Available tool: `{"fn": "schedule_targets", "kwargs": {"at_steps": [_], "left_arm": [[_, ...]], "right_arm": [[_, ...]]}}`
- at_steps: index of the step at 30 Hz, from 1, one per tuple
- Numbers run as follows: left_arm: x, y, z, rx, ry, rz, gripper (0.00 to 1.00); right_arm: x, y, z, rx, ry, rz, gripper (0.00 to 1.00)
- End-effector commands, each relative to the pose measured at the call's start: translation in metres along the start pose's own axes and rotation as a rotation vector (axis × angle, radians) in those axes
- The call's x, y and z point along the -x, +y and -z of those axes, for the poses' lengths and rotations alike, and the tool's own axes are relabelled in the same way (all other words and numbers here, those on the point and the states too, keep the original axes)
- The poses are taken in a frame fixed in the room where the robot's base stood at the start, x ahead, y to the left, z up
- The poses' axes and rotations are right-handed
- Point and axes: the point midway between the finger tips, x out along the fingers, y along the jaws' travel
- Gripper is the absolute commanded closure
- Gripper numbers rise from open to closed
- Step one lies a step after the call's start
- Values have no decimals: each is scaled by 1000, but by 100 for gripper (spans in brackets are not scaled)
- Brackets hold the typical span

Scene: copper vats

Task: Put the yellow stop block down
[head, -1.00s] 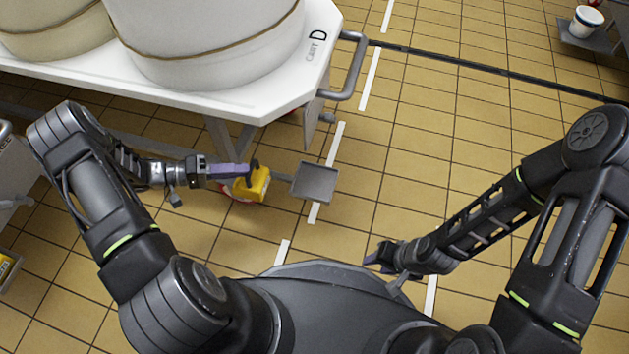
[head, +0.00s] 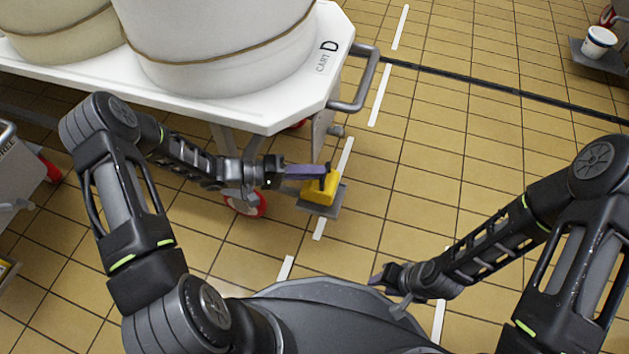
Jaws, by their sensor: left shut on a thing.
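The yellow stop block (head: 319,192) is held at the end of my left arm. My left gripper (head: 325,178) is shut on its upper part. The block appears in front of a small grey plate (head: 333,207) beside cart D, covering much of it. I cannot tell whether the block touches the plate or is held above it. My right gripper (head: 378,277) is low at the lower middle, away from the block. Its fingers are small and dark, and I cannot tell whether they are open.
White cart D (head: 262,112) carries large cream vats (head: 215,50); its grey handle (head: 364,82) sticks out to the right. A red-rimmed wheel (head: 246,205) is under it. A white bucket (head: 599,40) stands at top right. The tiled floor on the right is open.

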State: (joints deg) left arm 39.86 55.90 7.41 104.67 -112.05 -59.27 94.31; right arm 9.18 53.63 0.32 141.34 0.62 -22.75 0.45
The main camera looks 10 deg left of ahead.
Motion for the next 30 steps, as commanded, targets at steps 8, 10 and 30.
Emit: {"fn": "schedule_targets", "kwargs": {"at_steps": [8,10,30], "left_arm": [[-6,3,0,-1,-1,-2,100],[-6,3,0,-1,-1,-2,100],[-13,-32,-6,-1,0,-2,100]], "right_arm": [[-1,0,1,0,2,0,64],[-1,0,1,0,2,0,64],[-21,7,3,-2,9,2,64]]}}
